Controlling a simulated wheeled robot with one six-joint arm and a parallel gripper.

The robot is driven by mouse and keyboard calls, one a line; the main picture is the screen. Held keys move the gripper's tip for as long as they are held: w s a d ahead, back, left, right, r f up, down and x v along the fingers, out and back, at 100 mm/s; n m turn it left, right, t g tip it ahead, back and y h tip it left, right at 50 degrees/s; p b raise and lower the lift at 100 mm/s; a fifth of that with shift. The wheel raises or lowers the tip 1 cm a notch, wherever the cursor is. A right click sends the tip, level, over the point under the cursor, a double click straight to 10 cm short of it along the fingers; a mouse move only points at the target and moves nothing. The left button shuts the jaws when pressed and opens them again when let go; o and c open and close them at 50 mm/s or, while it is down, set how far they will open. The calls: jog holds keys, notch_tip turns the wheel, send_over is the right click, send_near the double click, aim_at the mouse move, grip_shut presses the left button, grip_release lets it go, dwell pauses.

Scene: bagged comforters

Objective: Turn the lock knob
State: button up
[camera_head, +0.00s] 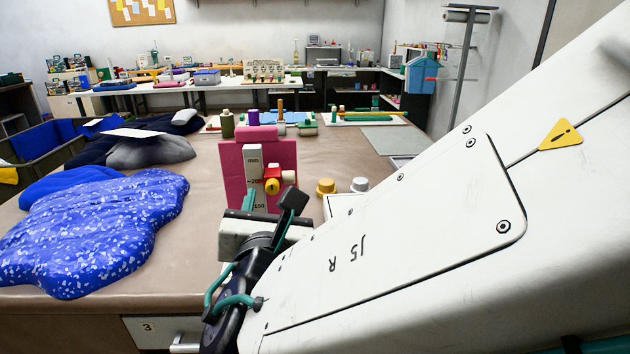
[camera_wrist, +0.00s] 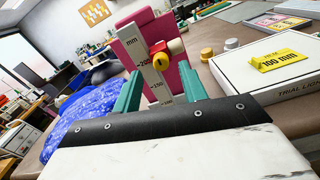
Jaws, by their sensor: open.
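A magenta block (camera_head: 230,172) stands upright on the brown table with a white mm scale (camera_head: 254,172) on its front. Part of the scale's lower end is hidden.
A yellow cap (camera_head: 326,187) and a white cap (camera_head: 360,184) stand right of the block. A white box (camera_wrist: 270,75) with a yellow 100 mm tag lies at the right. A blue speckled comforter bag (camera_head: 100,225) covers the table's left. Spools (camera_head: 227,124) stand behind the block.

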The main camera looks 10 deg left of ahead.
aim_at(272, 187)
jog(key=shift+x, duration=1.45)
jog(key=shift+d, duration=0.1)
grip_shut()
